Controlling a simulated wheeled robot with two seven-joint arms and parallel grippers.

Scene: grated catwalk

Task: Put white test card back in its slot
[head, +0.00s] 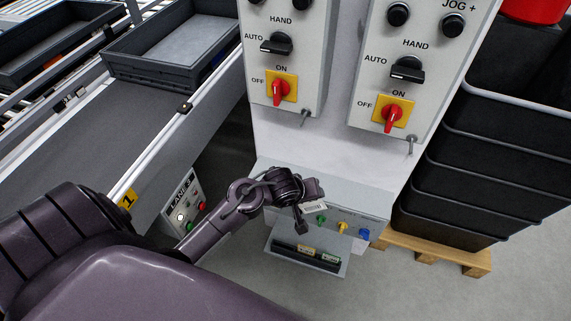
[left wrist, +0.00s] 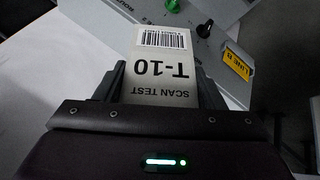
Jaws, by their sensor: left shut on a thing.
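The white test card (left wrist: 163,62), printed with a barcode, "T-10" and "SCAN TEST", sits between the fingers of my left gripper (left wrist: 161,88) and sticks out beyond them. In the head view a small piece of the card (head: 313,208) shows beside my left gripper (head: 301,214), in front of the grey panel box. Below it is a ledge (head: 336,267) with a dark slotted holder (head: 290,252). Small yellow and green labelled pieces show in the holder. Which slot is the card's own I cannot tell. My right gripper is not in view.
Two control boxes with red switches (head: 391,118) hang above. A conveyor (head: 90,150) runs at left; black crates (head: 450,180) stand on a pallet at right.

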